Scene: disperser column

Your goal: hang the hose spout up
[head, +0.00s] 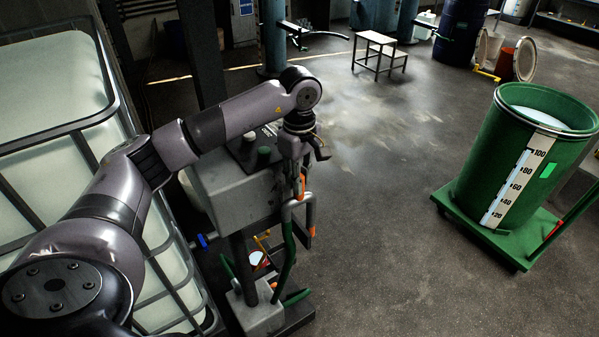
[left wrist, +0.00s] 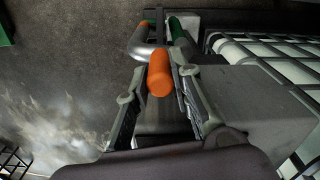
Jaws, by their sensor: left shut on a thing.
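The hose spout (head: 299,200) is a bent silver pipe with orange parts, joined to a green hose (head: 288,250). My left gripper (head: 301,168) is above it, beside the grey column unit (head: 232,190). In the left wrist view the orange end (left wrist: 160,74) of the spout lies between the fingers of my left gripper (left wrist: 162,80), which are shut on it. The silver bend and green hose (left wrist: 177,30) show beyond the fingertips. I cannot tell whether the spout rests on a holder. My right gripper is not in view.
A caged white tank (head: 60,120) stands close on the left. A green drum (head: 520,150) with a level scale stands on a green trolley (head: 520,245) at the right. A small table (head: 378,42) is at the back. The floor between is clear.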

